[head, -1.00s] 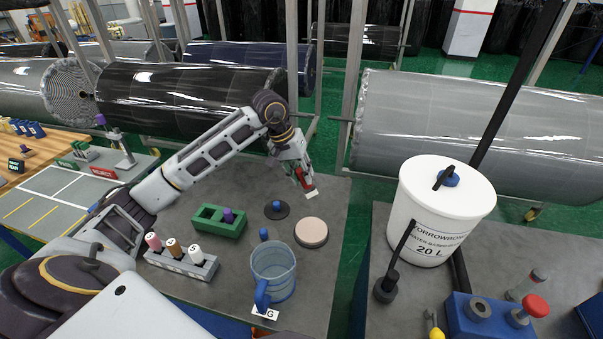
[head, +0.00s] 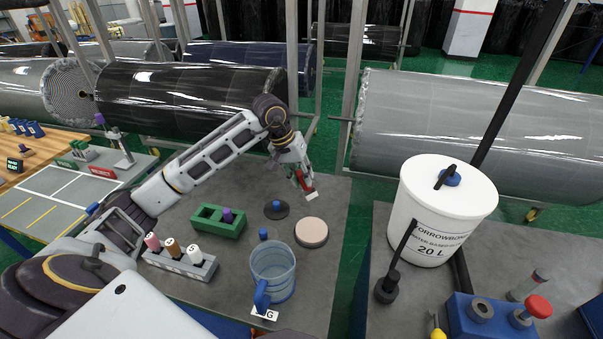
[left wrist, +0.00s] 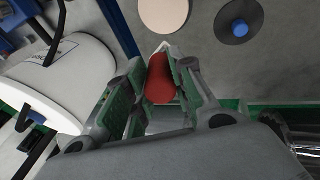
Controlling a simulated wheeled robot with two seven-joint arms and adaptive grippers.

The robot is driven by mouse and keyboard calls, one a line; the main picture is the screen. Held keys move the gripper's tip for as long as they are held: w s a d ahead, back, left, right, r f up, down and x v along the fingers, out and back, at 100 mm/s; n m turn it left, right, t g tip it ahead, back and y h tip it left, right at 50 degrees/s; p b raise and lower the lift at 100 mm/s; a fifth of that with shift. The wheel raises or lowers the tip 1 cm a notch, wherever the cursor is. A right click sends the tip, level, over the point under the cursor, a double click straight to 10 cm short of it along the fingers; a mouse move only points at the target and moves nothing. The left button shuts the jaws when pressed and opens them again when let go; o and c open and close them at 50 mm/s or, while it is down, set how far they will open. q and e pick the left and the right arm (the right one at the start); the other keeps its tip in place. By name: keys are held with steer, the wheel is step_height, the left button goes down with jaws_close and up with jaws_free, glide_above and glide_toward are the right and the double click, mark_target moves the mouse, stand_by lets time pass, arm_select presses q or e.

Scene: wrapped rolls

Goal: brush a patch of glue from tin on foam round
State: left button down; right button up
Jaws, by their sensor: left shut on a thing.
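My left gripper (head: 303,184) is shut on a small red-handled tool with a pale tip, likely the brush (head: 312,196), above the far part of the grey table. In the left wrist view the red handle (left wrist: 160,82) sits between the finger pads, its pale end pointing toward the foam round. The foam round (head: 311,232), a pale pinkish disc, lies flat nearer the table's front; it also shows in the wrist view (left wrist: 163,12). A dark disc with a blue knob (head: 276,210), possibly the tin's top, lies left of it. My right gripper is out of view.
A clear blue jug (head: 273,275) stands near the front, by a "G" label. A white 20 L bucket (head: 440,215) stands on the right table, across a gap.

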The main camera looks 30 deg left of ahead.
mark_target(302, 183)
arm_select(q)
step_height(302, 183, down, 2)
steer(key=shift+f+b, duration=0.2)
steer(key=shift+b, duration=0.15)
steer(key=shift+f, duration=0.45)
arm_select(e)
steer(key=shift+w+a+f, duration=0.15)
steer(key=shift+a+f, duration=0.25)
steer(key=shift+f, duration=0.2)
arm_select(q)
steer(key=shift+r, duration=0.1)
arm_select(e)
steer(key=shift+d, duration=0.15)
